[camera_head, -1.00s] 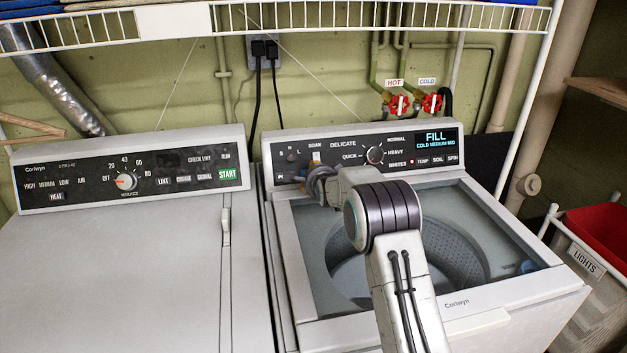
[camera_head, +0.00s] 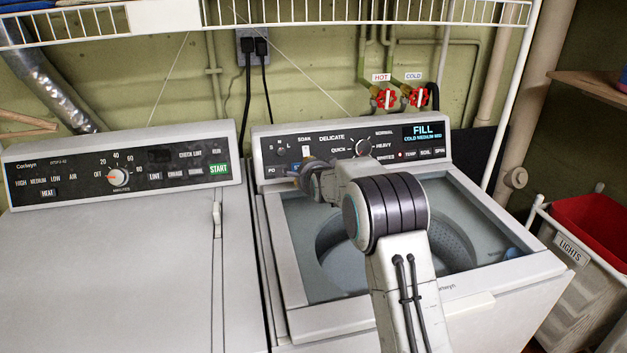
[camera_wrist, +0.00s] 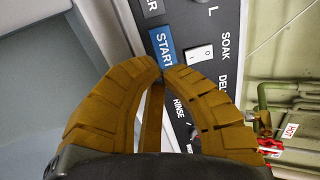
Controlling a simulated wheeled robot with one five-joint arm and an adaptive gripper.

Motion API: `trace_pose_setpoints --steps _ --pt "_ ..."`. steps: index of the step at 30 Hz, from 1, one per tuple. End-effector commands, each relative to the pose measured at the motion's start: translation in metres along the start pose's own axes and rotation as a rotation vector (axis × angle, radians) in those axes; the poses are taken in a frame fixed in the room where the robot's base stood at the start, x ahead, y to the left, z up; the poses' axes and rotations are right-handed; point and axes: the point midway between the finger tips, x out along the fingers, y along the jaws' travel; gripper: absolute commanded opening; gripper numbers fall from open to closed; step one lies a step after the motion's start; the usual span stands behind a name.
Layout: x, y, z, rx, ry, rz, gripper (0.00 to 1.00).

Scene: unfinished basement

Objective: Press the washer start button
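The washer (camera_head: 470,300) stands on the right, its drum showing at the top. Its black control panel (camera_head: 335,146) has a lit display (camera_head: 423,132) reading FILL, COLD MEDIUM MID. The blue START button (camera_wrist: 162,44) shows in the wrist view, just beyond my fingertips; in the head view my gripper hides it. My gripper (camera_wrist: 160,69) has brown ribbed fingers with their tips together and nothing between them. In the head view, my gripper (camera_head: 300,172) is at the left part of the panel, partly hidden by my wrist. Contact with the button cannot be told.
A white rocker switch (camera_wrist: 200,54) sits beside START. The dryer (camera_head: 100,270) with its own green START button (camera_head: 218,168) stands at left. A wire shelf (camera_head: 330,14) hangs above. Red hot and cold valves (camera_head: 386,98) are on the wall; a red-lined hamper (camera_head: 590,225) stands right.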

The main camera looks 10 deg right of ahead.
Motion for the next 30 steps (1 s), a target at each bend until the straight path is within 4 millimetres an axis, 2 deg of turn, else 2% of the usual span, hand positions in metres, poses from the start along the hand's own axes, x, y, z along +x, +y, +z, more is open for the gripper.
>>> trace_pose_setpoints --steps 9,15,21,30 --pt "-0.043 0.000 0.000 0.000 0.000 -0.002 0.00" --pt "-0.065 0.000 0.000 0.000 0.000 -0.001 0.00" --pt "-0.076 0.000 0.000 0.000 0.000 -0.001 0.00" --pt "-0.080 0.000 0.000 0.000 0.000 0.001 0.00"
